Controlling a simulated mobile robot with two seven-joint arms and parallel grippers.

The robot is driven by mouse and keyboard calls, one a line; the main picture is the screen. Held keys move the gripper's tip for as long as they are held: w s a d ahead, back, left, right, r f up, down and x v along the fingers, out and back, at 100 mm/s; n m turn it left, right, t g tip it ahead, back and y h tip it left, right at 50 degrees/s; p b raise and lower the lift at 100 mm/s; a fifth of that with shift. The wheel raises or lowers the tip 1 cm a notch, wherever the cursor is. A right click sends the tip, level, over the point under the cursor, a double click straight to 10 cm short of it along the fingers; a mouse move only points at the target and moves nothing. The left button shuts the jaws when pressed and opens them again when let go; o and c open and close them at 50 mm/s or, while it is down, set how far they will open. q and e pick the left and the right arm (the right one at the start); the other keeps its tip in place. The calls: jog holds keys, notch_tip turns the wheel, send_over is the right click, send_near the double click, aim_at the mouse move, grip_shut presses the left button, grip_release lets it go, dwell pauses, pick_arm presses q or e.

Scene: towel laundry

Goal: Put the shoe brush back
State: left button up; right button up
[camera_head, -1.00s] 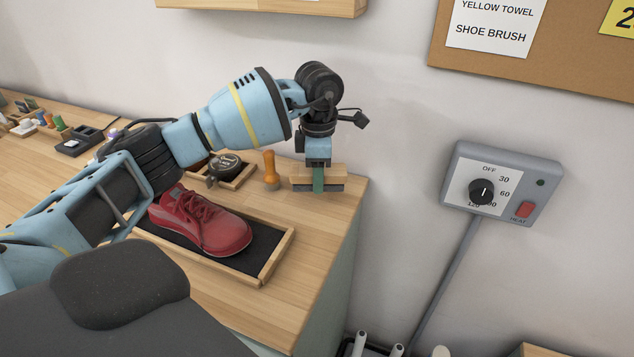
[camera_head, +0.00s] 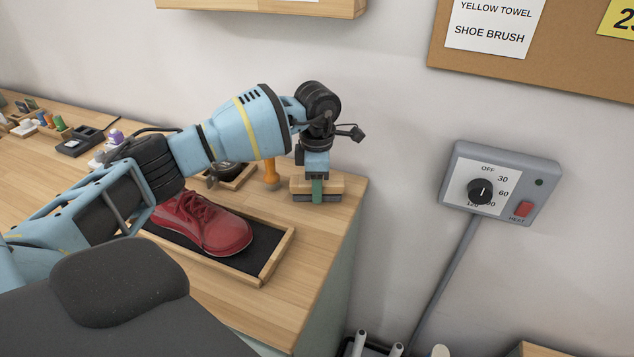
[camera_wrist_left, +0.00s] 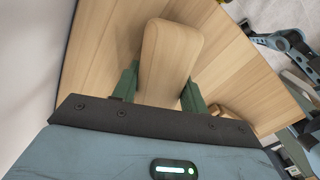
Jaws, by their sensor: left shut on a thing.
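The shoe brush (camera_head: 330,186) has a pale wooden back and dark bristles facing down. It is at the right end of the wooden counter, at or just above the top; I cannot tell if the bristles touch. My left gripper (camera_head: 317,189) is above it with green fingers shut on its wooden back. In the left wrist view the brush's back (camera_wrist_left: 172,55) lies between the two green fingers (camera_wrist_left: 158,83). My right gripper is in neither view.
A red shoe (camera_head: 207,222) sits in a dark-lined wooden tray (camera_head: 270,262). An orange-handled item (camera_head: 271,172) stands just left of the brush. A tin in a small tray (camera_head: 238,177) is partly hidden by my arm. The counter's right edge is close by.

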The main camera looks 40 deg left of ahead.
pick_arm(q)
jog(key=o, duration=1)
jog(key=shift+c, duration=0.2)
jog(key=shift+r, duration=0.1)
jog(key=shift+r, duration=3.8)
